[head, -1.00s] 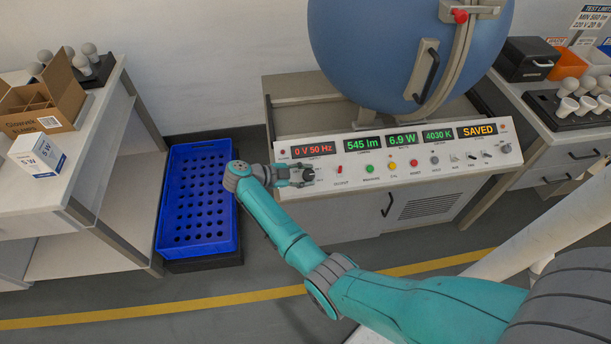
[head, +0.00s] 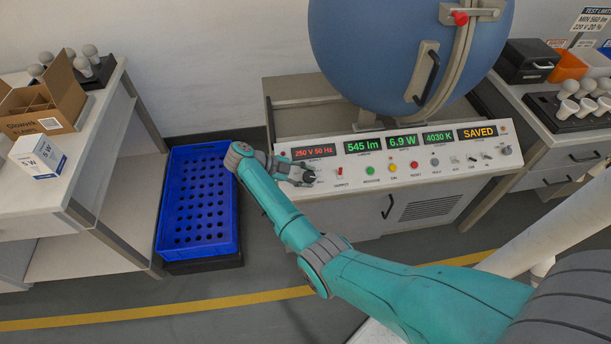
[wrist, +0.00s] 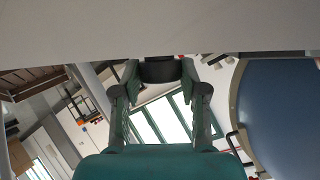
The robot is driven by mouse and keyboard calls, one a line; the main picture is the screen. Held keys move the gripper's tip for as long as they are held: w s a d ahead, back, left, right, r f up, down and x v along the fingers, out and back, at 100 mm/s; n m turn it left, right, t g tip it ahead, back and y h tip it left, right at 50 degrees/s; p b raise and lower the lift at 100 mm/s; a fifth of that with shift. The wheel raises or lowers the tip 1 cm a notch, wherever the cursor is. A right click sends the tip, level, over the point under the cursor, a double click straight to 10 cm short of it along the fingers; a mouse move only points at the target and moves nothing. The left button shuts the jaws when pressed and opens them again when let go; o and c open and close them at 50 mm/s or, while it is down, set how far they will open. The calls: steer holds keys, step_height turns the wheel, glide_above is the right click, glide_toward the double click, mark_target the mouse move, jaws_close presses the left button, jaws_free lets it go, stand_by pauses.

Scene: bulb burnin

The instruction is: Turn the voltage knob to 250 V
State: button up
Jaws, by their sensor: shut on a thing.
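The control panel (head: 455,172) stands ahead, and its red display (head: 314,153) at the left end reads 250 V 50 Hz. My gripper (head: 306,178) is at the panel face just below that display. In the wrist view my gripper (wrist: 160,78) has its two fingers on either side of a dark round knob (wrist: 160,70) and is shut on it. In the head view the knob is hidden behind the fingers, so its pointer and scale marks cannot be read.
A red switch (head: 339,172) and several coloured buttons lie just right of my gripper. A big blue sphere (head: 385,50) stands behind the panel. A blue crate (head: 200,245) is at left, beside a bench with a cardboard box (head: 45,100).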

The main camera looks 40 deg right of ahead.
steer(key=o, duration=1.1)
steer(key=shift+d, duration=0.1)
steer(key=shift+o, duration=0.2)
